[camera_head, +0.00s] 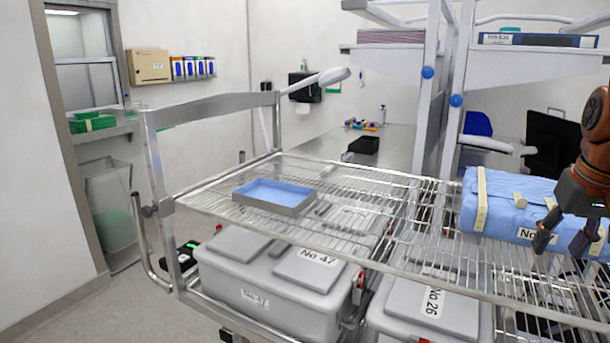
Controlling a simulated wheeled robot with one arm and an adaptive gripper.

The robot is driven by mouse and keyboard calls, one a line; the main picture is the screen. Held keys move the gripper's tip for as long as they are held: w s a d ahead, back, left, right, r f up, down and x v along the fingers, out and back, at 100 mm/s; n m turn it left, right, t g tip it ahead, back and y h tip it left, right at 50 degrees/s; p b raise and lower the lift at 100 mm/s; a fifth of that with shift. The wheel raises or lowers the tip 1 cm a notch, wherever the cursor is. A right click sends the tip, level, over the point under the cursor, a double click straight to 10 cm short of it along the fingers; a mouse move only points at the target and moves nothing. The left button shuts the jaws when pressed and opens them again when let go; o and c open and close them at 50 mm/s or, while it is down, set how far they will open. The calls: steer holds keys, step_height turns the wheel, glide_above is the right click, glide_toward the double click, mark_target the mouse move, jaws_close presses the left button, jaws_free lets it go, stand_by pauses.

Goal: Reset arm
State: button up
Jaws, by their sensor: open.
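My gripper (566,240) hangs at the right edge of the head view, at the end of my orange-brown arm (597,130). Its dark fingers point down and are spread apart. They are in front of a blue wrapped package (500,205) with cream straps and a white label. I cannot tell whether the fingers touch the package. I see nothing held between them. The upper part of the arm is cut off by the picture's edge.
A wire-shelf trolley (190,203) fills the middle. A blue-lined shallow tray (274,208) sits on its top shelf, with bare wire around it. Grey lidded bins (262,302), labelled No 47 and No 26, stand below. White rack posts (433,90) rise behind the trolley.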

steer(key=s+a+f+n+g+y, duration=0.1)
steer(key=s+a+f, duration=0.2)
steer(key=a+f, duration=0.3)
steer(key=s+a+f+n+g, duration=0.1)
steer(key=s+a+f, duration=0.2)
steer(key=a+f, duration=0.35)
steer(key=s+a+f+g, duration=0.1)
steer(key=s+a+f, duration=0.4)
steer(key=s, duration=0.3)
steer(key=s+a+f+n+g, duration=0.1)
steer(key=s+a+f, duration=0.3)
steer(key=s+f, duration=0.3)
steer(key=shift+s+a+f+g, duration=0.15)
steer(key=shift+s+a+g, duration=0.2)
steer(key=shift+s+g, duration=0.1)
